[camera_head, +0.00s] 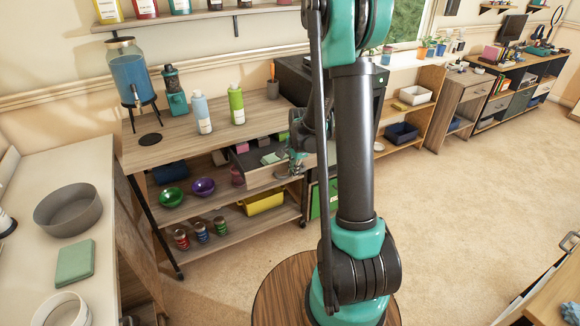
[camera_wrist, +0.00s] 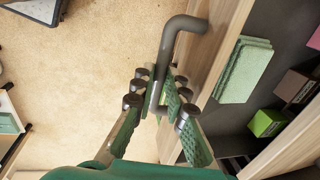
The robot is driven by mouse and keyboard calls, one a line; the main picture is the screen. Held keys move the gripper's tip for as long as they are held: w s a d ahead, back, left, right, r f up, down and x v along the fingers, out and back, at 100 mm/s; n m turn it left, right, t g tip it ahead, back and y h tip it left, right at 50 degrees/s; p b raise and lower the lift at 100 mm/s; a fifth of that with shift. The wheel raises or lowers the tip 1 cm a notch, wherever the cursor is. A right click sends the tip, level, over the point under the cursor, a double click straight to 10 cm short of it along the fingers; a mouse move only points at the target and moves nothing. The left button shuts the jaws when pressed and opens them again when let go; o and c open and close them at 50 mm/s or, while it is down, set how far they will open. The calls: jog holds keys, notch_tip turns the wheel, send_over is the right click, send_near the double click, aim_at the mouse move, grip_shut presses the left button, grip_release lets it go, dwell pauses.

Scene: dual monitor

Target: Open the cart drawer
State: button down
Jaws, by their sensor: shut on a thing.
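The wooden cart (camera_head: 160,153) stands at the left in the head view. Its drawer (camera_head: 250,180) is pulled out, with its dark inside showing. In the wrist view the drawer's wooden front panel (camera_wrist: 208,45) runs down the picture, with a grey bent bar handle (camera_wrist: 172,45) on its outer side. My gripper (camera_wrist: 157,95) is shut around the lower part of the handle. In the head view my gripper (camera_head: 297,160) is at the drawer front, partly hidden by my arm. Green pads (camera_wrist: 243,70) and small green (camera_wrist: 267,122) and dark pink boxes (camera_wrist: 292,86) lie inside the drawer.
Bottles (camera_head: 237,105) and a drink dispenser (camera_head: 130,78) stand on the cart top. Bowls (camera_head: 172,197), cans (camera_head: 201,233) and a yellow bin (camera_head: 262,203) sit on its lower shelves. Carpet (camera_head: 470,190) is clear to the right.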

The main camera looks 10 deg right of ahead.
jog(key=shift+s+d, duration=0.3)
jog(key=shift+s, duration=0.55)
jog(key=shift+s+d, duration=0.25)
jog(key=shift+s, duration=0.65)
jog(key=shift+s+d, duration=0.3)
jog(key=shift+s, duration=0.55)
jog(key=c, duration=1.8)
grip_release()
notch_tip(320, 180, up, 12)
jog(key=s, duration=0.2)
jog(key=shift+d, duration=0.35)
jog(key=shift+s+f, duration=0.1)
jog(key=s+f+n+t, duration=0.1)
jog(key=s+f+n, duration=0.1)
jog(key=s+n, duration=0.5)
jog(key=s+f+n+t, duration=0.1)
jog(key=s+f+n, duration=0.1)
jog(key=s+n, duration=0.5)
jog(key=s, duration=0.3)
jog(key=shift+s+f+h, duration=0.25)
jog(key=shift+f+h, duration=0.05)
